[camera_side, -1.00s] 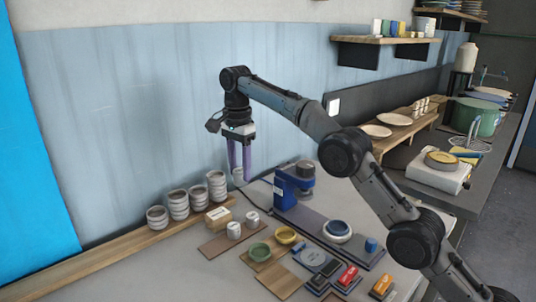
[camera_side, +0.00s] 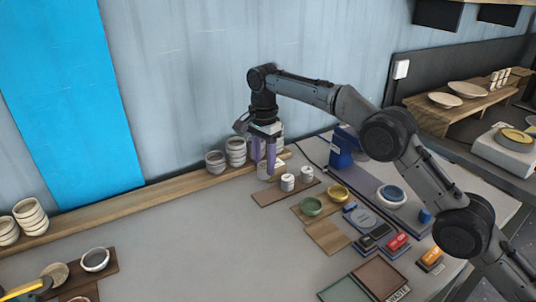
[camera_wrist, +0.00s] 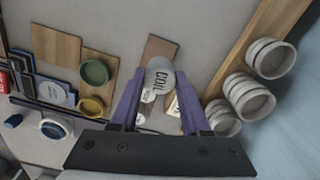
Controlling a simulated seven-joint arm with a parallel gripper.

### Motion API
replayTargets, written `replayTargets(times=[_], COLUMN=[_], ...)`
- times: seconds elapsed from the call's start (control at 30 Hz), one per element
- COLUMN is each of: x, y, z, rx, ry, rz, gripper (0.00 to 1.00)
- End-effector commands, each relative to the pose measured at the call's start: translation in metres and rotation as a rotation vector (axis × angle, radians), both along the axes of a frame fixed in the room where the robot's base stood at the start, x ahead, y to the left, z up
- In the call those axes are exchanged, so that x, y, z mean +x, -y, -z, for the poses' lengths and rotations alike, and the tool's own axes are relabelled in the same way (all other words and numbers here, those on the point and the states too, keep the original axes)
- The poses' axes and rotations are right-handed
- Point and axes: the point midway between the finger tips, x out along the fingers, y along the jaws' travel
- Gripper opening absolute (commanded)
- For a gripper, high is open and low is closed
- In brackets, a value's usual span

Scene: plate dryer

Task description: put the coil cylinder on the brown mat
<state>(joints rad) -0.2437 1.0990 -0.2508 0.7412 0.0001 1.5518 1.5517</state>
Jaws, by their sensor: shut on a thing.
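The coil cylinder (camera_wrist: 160,76) is a pale grey cylinder with dark "COIL" lettering on its end. My gripper (camera_wrist: 157,95) is shut on it, with purple fingers on either side. In the side view my gripper (camera_side: 264,165) is near the back of the table, with a pale shape between its fingertips. The brown mat (camera_side: 269,198) lies to the right of and in front of it, with two white cylinders (camera_side: 296,178) on it. In the wrist view the mat (camera_wrist: 157,46) shows beyond the held cylinder, which partly hides it.
Stacked white bowls (camera_side: 236,151) stand on the wooden ledge (camera_side: 150,195) behind my gripper. A green bowl (camera_side: 311,206) and a yellow bowl (camera_side: 338,191) sit right of the mat. A blue device (camera_side: 342,147) stands behind them. The grey table left of the mat is clear.

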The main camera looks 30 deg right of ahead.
Motion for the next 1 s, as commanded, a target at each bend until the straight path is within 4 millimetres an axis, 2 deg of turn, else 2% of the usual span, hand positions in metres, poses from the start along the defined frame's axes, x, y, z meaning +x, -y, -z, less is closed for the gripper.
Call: replayTargets(times=[0.6, 1.0], x=[-0.001, 0.0], y=[0.001, 0.001], z=[0.057, 0.064], rx=[0.0, 0.0], ry=[-0.001, 0.0], rz=[0.001, 0.001], gripper=[0.0, 0.0])
